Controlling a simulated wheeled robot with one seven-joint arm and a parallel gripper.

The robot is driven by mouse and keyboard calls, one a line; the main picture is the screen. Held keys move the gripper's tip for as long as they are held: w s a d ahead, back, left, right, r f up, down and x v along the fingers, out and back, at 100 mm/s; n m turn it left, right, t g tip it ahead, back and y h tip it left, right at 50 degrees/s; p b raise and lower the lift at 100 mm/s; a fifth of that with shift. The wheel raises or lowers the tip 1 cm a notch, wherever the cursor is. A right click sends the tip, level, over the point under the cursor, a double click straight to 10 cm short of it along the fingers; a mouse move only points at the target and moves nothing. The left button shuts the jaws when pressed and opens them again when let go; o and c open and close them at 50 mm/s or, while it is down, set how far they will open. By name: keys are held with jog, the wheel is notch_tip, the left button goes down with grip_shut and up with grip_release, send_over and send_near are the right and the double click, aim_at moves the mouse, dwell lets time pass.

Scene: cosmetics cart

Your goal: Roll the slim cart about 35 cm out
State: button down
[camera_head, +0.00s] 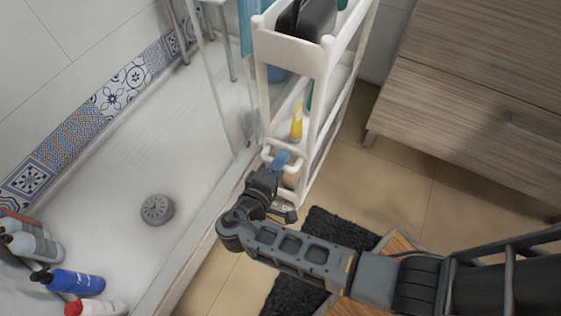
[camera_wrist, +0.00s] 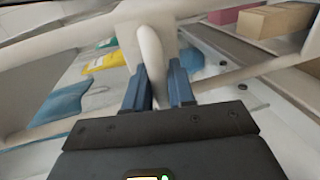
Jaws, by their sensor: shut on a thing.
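The slim cart (camera_head: 292,55) is a tall, narrow white rack with several shelves. It stands between the shower tray and the wooden cabinet. My gripper (camera_head: 281,160) is at the cart's front end, low down, by a white handle loop (camera_head: 268,155). In the wrist view the two blue fingers of my gripper (camera_wrist: 160,88) are shut on a white bar of the cart (camera_wrist: 150,45). The cart's wheels are hidden or too small to make out.
The shower tray (camera_head: 120,190) with a raised edge lies to the left, with several bottles (camera_head: 70,280) in it. A wooden cabinet (camera_head: 470,90) stands to the right. A dark mat (camera_head: 325,235) lies on the tan floor in front of the cart, partly under my arm.

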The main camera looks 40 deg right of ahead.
jog(key=c, duration=1.1)
grip_release()
jog(key=shift+r, duration=0.1)
jog(key=shift+a, duration=0.1)
jog(key=p+v, duration=0.1)
jog(key=v, duration=0.6)
jog(key=shift+a+r, duration=0.15)
jog(key=shift+a, duration=0.15)
jog(key=shift+s, duration=0.15)
